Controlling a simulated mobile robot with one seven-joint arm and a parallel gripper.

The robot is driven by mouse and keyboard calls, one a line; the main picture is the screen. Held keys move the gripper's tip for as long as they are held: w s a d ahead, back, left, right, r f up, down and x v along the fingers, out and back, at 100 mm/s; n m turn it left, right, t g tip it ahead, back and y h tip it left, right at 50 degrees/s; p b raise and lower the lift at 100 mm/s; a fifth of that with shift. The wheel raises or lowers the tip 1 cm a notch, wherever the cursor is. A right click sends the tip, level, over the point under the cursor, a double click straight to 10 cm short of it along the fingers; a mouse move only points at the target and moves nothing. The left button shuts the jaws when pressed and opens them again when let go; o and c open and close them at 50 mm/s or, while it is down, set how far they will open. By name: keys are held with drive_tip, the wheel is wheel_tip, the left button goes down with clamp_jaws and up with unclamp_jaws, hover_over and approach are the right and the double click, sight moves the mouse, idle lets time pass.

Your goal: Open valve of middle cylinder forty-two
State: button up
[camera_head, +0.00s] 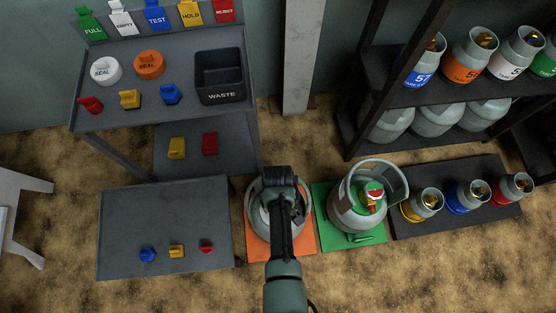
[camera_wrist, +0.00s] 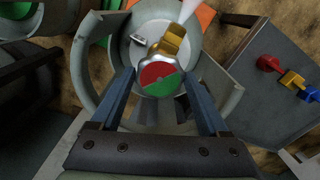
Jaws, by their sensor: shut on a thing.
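A grey gas cylinder (camera_head: 258,217) stands on an orange mat (camera_head: 251,248), mostly hidden under my arm in the head view. My gripper (camera_wrist: 157,80) is above it, pointing down into its collar. In the wrist view, the cylinder's valve knob (camera_wrist: 158,78) has a half red, half green top face and sits between my two blue fingers, on a brass valve body (camera_wrist: 172,42). My gripper is shut on this knob. In the head view my gripper (camera_head: 279,182) hides the valve. I cannot read the number forty-two on the cylinder.
A second cylinder (camera_head: 352,213) with a red and green knob stands on a green mat (camera_head: 331,241) to the right. Small cylinders stand on a dark tray (camera_head: 414,184). A workbench (camera_head: 190,70) and a shelf rack (camera_head: 362,90) stand behind. A low grey board (camera_head: 130,220) lies left.

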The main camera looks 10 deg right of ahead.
idle(0.3)
drive_tip(key=o, duration=1.2)
drive_tip(key=shift+o, duration=0.2)
drive_tip(key=shift+r, duration=0.1)
wheel_tip(320, 180, up, 13)
drive_tip(key=p, duration=0.6)
